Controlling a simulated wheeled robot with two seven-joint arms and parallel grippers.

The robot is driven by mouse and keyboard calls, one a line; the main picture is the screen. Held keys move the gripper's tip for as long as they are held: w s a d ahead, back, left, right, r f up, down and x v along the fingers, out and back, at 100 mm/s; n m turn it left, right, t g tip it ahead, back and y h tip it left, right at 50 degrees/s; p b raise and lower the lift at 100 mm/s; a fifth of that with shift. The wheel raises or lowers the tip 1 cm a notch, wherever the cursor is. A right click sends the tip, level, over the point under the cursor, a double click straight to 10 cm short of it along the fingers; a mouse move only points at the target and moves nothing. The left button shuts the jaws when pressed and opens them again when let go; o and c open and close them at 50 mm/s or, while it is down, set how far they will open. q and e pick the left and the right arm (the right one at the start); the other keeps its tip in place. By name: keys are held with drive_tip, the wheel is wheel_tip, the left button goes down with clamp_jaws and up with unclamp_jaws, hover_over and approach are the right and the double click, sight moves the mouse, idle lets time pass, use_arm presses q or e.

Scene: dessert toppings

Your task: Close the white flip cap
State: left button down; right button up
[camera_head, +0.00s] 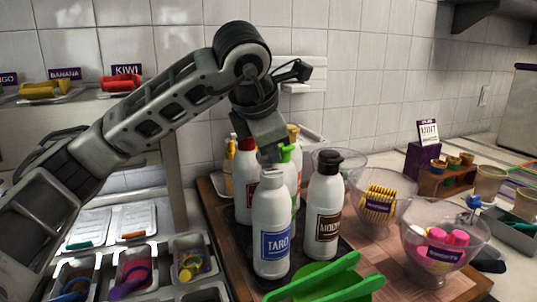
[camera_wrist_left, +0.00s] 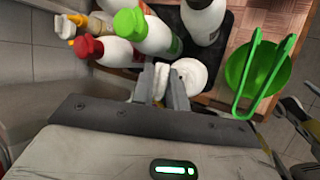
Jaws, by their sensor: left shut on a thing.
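The white TARO bottle (camera_head: 271,230) with a blue label stands upright at the front left of the bottle group. Its white flip cap (camera_head: 273,173) is at the top, right under my left gripper (camera_head: 271,156), which points down at it. In the left wrist view, the fingers of my left gripper (camera_wrist_left: 163,88) are shut with a small white part, seemingly of the flip cap (camera_wrist_left: 161,78), between them. The white bottle (camera_wrist_left: 190,76) shows just behind the right finger. Whether the cap is fully closed cannot be told.
The MOCHA bottle (camera_head: 323,212) with a dark cap stands close to the right. Bottles with red (camera_wrist_left: 86,46), green (camera_wrist_left: 130,23) and yellow caps crowd behind. Green tongs (camera_head: 318,279) lie in front. Glass bowls (camera_head: 447,275) stand to the right.

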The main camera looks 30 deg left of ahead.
use_arm(q)
drive_tip(key=shift+s+d, duration=0.1)
idle(0.3)
drive_tip(key=c, duration=1.4)
unclamp_jaws()
drive_tip(key=v, duration=1.6)
drive_tip(key=shift+s+d+f, duration=0.15)
drive_tip(key=shift+d+f, duration=0.05)
drive_tip(key=shift+d, duration=0.05)
